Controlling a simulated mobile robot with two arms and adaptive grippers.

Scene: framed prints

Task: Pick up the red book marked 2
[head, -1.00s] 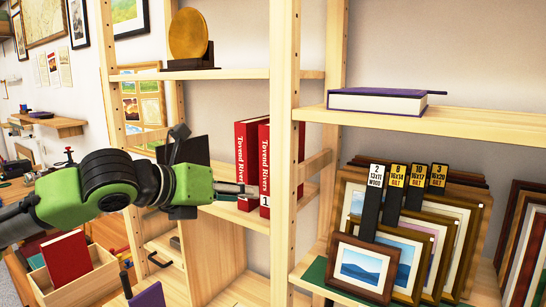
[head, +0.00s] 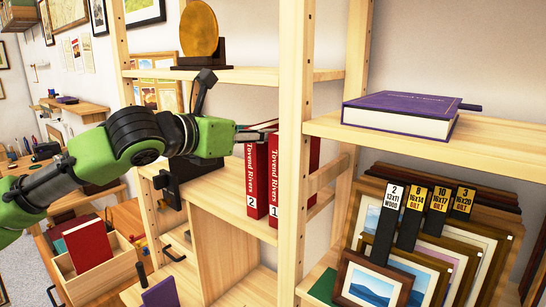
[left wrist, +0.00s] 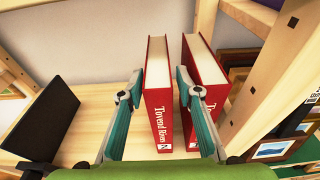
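The red book marked 2 (head: 257,182) stands upright on the middle shelf, spine outward, left of a like red book marked 1 (head: 280,172). My left gripper (head: 262,132) is over the tops of these books, reaching in from the left. In the left wrist view its two fingers (left wrist: 160,92) are apart and straddle the book marked 2 (left wrist: 157,118). The left finger is close to that book's left cover. The right finger is in the gap between the two books, with a little space showing beside book 2. My right gripper is not in view.
A wooden post (head: 292,90) stands just right of the books. A shelf with a round gold disc (head: 199,28) is above. A purple book (head: 405,112) lies on the right shelf, above framed prints (head: 370,285). A black panel (left wrist: 45,115) stands left of the gripper.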

